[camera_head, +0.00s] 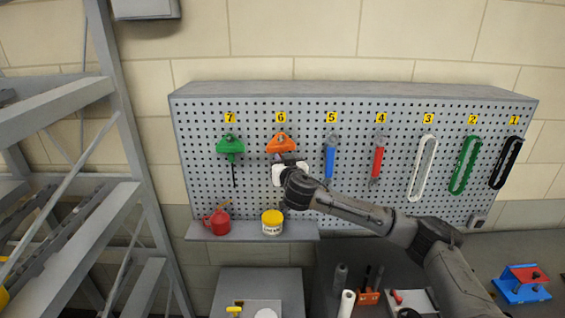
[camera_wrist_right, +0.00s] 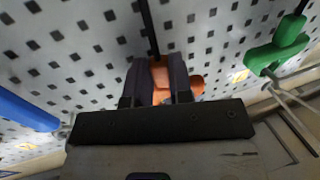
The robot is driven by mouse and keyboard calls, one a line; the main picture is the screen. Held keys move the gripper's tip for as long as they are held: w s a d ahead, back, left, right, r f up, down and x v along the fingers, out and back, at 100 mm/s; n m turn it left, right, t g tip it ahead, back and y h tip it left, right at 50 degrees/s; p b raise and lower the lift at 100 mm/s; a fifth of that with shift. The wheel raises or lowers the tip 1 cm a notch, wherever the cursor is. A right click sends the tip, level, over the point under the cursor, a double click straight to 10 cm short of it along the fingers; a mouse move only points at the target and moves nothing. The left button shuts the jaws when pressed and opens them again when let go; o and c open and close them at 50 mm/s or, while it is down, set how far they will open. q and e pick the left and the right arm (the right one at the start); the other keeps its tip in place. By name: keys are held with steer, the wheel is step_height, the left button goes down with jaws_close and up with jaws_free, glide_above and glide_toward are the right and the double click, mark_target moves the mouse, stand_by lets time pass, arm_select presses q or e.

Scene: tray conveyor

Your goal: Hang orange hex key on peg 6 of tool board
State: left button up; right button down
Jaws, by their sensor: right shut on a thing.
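The orange hex key (camera_head: 280,144) is at the tool board (camera_head: 400,104), just below the yellow label 6 (camera_head: 281,117). My right gripper (camera_head: 279,160) is at the board just below the orange handle. In the right wrist view, the gripper's dark fingers (camera_wrist_right: 159,72) are shut on the orange handle (camera_wrist_right: 187,87), with a dark shaft running toward the top of the picture. The gripper and handle hide peg 6, so I cannot tell whether the key rests on it. My left gripper is not in view.
A green hex key (camera_head: 230,147) hangs to the left under label 7. A blue-handled wrench (camera_head: 330,159) hangs to the right under label 5. A shelf (camera_head: 250,232) below holds a red oil can (camera_head: 219,222) and a yellow-lidded tub (camera_head: 272,223).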

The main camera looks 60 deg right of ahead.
stand_by(0.4)
steer(key=c, duration=0.9)
jaws_free()
steer(key=shift+c, duration=0.2)
steer(key=b+v, duration=0.5)
steer(key=v, duration=0.8)
steer(key=shift+s+a+b, duration=0.25)
steer(key=shift+a+b, duration=0.05)
steer(key=shift+a, duration=0.05)
